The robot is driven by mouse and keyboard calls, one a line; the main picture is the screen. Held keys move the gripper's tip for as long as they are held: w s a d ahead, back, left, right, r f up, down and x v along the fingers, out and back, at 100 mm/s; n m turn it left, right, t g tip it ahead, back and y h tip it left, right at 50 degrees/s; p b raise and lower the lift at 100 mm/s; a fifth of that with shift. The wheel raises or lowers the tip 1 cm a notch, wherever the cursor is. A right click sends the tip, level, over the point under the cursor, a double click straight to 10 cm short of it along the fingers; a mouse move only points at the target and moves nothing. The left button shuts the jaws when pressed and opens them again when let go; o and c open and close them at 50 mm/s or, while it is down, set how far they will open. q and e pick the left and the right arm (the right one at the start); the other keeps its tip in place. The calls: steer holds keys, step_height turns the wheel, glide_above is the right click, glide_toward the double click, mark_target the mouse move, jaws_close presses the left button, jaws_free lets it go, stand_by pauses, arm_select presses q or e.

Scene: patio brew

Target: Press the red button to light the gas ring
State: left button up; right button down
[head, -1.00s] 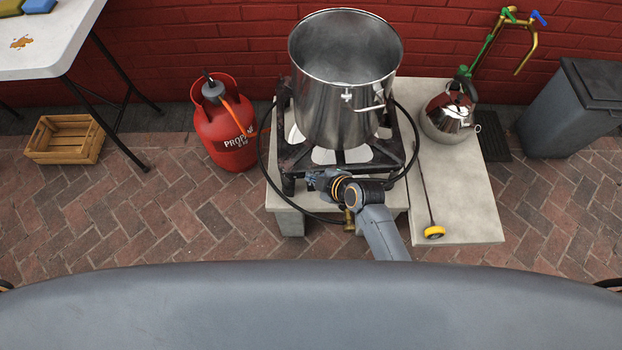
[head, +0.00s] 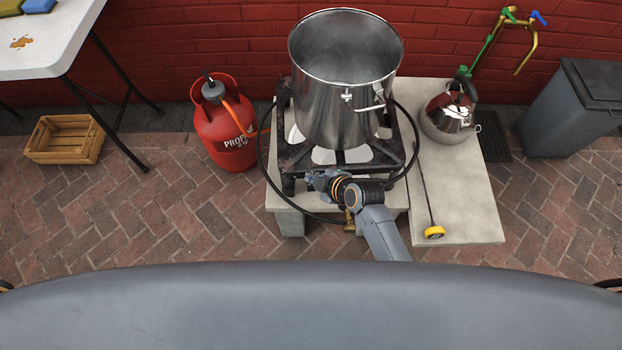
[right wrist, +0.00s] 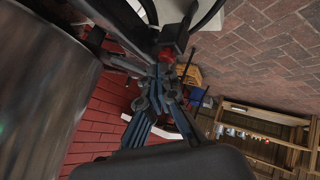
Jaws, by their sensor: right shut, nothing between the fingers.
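The gas ring's black frame (head: 352,172) stands on a pale slab with a large steel pot (head: 345,95) on it. I see no flame under the pot. The red button (right wrist: 168,56) shows in the right wrist view, on a dark block; in the head view it is hidden. My right gripper (head: 314,180) is shut and empty at the front left of the frame. In the right wrist view its fingertips (right wrist: 163,76) are right at the button; I cannot tell whether they touch it. My left gripper is out of view.
A red propane cylinder (head: 222,130) stands left of the frame, with a black hose looping around the front. A kettle (head: 450,115) and a yellow-ended probe (head: 434,232) are on the slab to the right. A wooden crate (head: 65,150) and a white table (head: 60,60) are at left.

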steer(key=shift+f, duration=0.35)
steer(key=shift+d+r+p, duration=0.1)
steer(key=shift+r+p, duration=0.25)
steer(key=shift+p, duration=0.05)
steer(key=shift+r, duration=0.1)
step_height(320, 180, up, 6)
steer(key=p, duration=0.5)
steer(key=shift+p, duration=0.4)
